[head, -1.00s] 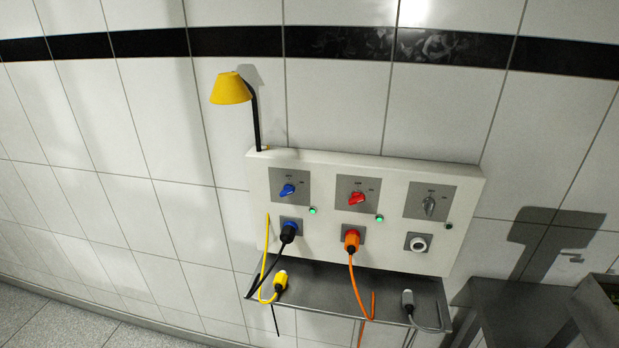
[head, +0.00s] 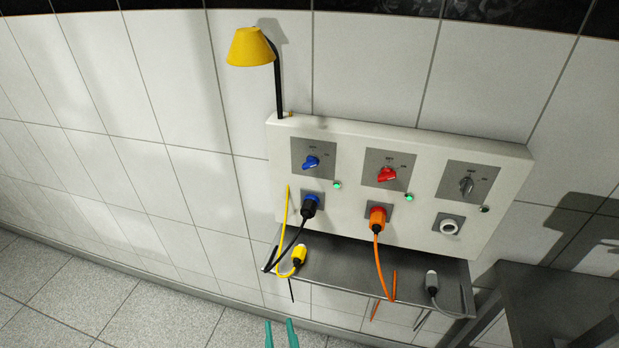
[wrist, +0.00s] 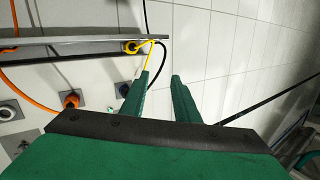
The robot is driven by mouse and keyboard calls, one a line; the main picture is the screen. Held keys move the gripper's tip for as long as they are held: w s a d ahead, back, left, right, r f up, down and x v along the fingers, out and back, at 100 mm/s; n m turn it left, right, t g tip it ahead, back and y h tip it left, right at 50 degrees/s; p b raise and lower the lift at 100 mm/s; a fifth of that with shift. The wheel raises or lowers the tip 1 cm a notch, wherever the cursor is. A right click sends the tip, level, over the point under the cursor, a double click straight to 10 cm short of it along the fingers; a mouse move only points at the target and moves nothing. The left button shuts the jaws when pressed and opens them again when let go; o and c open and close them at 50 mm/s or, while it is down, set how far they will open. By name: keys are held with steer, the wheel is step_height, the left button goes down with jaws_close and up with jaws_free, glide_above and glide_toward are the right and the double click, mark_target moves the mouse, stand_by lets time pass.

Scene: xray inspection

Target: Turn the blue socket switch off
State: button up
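The blue switch (head: 311,162) is a rotary knob on the left grey plate of the wall panel, pointing toward the ON mark at right. A green light (head: 337,185) glows beside it. Below it, a black plug (head: 310,207) sits in the blue socket. My gripper (head: 282,332) shows as two teal fingertips at the bottom edge of the head view, well below and in front of the panel. In the wrist view my gripper (wrist: 162,85) is open and empty, with a gap between its green fingers. The blue knob is not clearly visible in the wrist view.
A red switch (head: 387,175) and grey switch (head: 466,185) share the panel (head: 430,150). A metal shelf (head: 345,264) juts out below, with a yellow connector (head: 300,256) and hanging cables. A yellow lamp (head: 249,47) stands on top. Floor at left is clear.

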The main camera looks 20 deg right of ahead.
steer(key=w+d+r+m+h, duration=0.4)
steer(key=w+r+m, duration=0.2)
steer(key=w+r, duration=0.55)
steer(key=m+g+h, duration=0.2)
steer(key=m+h, duration=0.2)
steer(key=m, duration=0.6)
glide_toward(311, 167)
steer(key=x, duration=0.9)
steer(key=shift+c, duration=0.3)
jaws_close()
